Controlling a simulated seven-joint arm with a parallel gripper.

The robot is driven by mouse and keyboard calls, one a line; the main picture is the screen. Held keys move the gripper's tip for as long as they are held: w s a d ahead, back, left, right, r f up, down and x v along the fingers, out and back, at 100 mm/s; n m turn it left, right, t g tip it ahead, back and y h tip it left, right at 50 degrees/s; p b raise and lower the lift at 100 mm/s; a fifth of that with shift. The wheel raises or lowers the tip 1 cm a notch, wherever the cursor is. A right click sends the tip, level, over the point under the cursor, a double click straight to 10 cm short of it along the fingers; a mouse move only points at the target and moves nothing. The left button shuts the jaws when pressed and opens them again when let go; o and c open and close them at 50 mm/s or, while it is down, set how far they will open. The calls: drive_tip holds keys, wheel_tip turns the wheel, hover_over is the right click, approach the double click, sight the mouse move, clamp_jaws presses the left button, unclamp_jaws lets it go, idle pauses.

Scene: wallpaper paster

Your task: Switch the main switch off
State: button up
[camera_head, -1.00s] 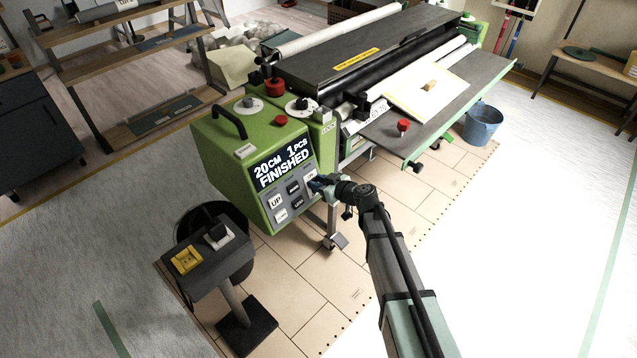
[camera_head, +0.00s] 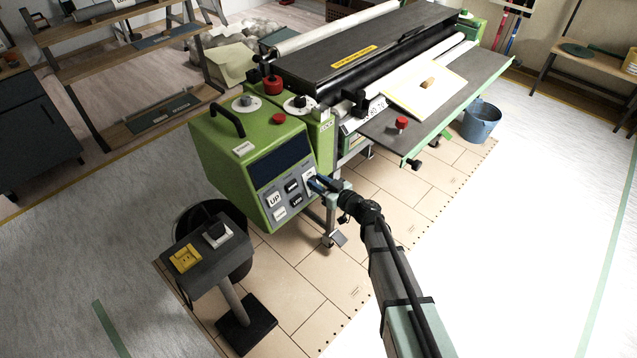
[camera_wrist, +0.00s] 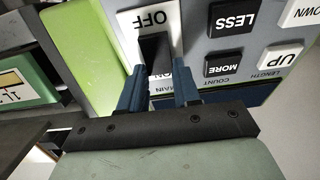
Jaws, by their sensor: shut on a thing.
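The main switch shows in the wrist view as a black lever (camera_wrist: 153,46) on a white plate (camera_wrist: 168,13) with an upside-down OFF label. The ON label is mostly covered. In the head view, the switch plate (camera_head: 308,178) is at the right of the green machine's front panel. My gripper (camera_wrist: 160,80) has its blue fingers on either side of the lever and is shut on it; it also shows at the panel in the head view (camera_head: 318,184). The panel's display (camera_head: 281,161) is dark.
UP (camera_head: 275,200) and several other buttons sit beside the switch. A table edge with a red knob (camera_head: 401,124) juts out at the right. A stand with a yellow switch box (camera_head: 186,258) is at the lower left. The floor at the right is clear.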

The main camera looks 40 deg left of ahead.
drive_tip(key=o, duration=1.1)
drive_tip(key=shift+c, duration=0.2)
drive_tip(key=shift+d, duration=0.1)
drive_tip(key=d+r, duration=0.1)
drive_tip(key=d, duration=1.2)
drive_tip(key=shift+d+r, duration=0.15)
drive_tip(key=shift+d, duration=0.1)
